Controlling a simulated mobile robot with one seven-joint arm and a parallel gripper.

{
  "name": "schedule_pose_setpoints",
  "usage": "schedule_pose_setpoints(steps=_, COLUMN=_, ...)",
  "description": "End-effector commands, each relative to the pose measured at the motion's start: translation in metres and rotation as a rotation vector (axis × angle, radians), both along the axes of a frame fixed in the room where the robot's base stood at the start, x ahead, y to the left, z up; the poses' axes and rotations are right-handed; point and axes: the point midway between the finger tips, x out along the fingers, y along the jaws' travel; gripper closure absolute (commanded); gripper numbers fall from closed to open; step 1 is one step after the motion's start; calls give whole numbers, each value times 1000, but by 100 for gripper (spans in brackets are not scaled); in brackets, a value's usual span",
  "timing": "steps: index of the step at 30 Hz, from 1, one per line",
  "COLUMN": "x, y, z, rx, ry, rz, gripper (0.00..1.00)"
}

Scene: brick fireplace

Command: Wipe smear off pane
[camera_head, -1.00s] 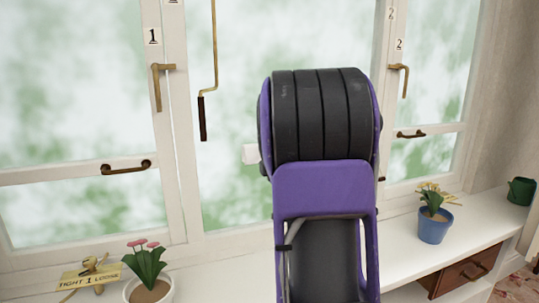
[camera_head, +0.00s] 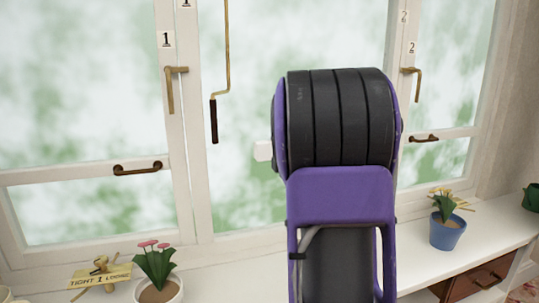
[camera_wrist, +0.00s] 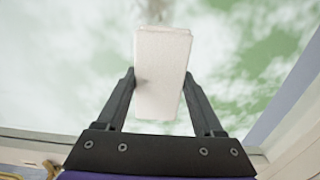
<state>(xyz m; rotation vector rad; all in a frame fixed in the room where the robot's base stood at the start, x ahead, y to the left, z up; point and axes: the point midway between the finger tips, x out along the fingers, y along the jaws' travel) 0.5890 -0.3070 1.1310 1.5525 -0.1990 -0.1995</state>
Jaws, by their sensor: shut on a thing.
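My gripper (camera_wrist: 158,76) is shut on a white block (camera_wrist: 160,95), which sticks out past the fingertips towards the glass. In the head view, the end of the white block (camera_head: 262,151) shows at the left of my arm; my gripper's fingers are hidden behind the arm there. The middle pane (camera_head: 300,35) has cloudy white and green patches behind or on it. In the wrist view, a faint brownish smear (camera_wrist: 155,10) shows on the pane (camera_wrist: 235,50) just beyond the block's far end. I cannot tell whether the block touches the glass.
A brass rod with a dark grip (camera_head: 214,120) hangs left of my arm. Window handles (camera_head: 140,168) stick out from the frames. On the sill stand a pink-flowered pot (camera_head: 157,290), a blue pot (camera_head: 447,234) and a "TIGHT 1 LOOSE" sign (camera_head: 100,276).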

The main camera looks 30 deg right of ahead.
Motion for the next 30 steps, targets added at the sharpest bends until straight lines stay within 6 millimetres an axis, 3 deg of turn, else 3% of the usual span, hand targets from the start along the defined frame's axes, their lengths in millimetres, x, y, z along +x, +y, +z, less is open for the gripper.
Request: schedule_pose_setpoints(steps=30, x=-12, y=-54, z=0, rx=-1, ry=0, rz=-4, gripper=76)
